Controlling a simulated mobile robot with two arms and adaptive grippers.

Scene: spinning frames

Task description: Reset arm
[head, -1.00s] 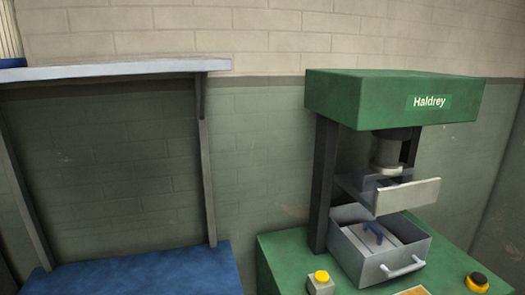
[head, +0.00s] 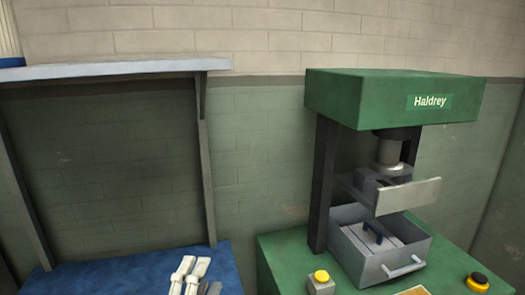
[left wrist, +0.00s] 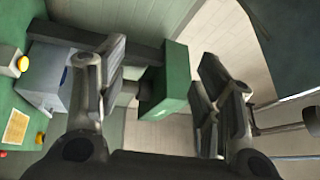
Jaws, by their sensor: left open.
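My left gripper (head: 194,264) shows at the bottom of the head view, in front of the blue bench top, with its pale fingers pointing up. It is open. In the left wrist view both dark fingers of the left gripper (left wrist: 160,62) stand wide apart with nothing between them. The green Haldrey press (head: 345,95) is to the right in the head view, well apart from the gripper. It also shows behind the fingers in the left wrist view (left wrist: 173,85). My right gripper is in neither view.
The press's grey drawer (head: 362,264) is open, with a small dark blue piece (head: 376,238) inside. A yellow button (head: 321,276) and a yellow-and-black knob (head: 478,279) are on its green base. A shelf (head: 110,70) overhangs the blue bench top (head: 120,272).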

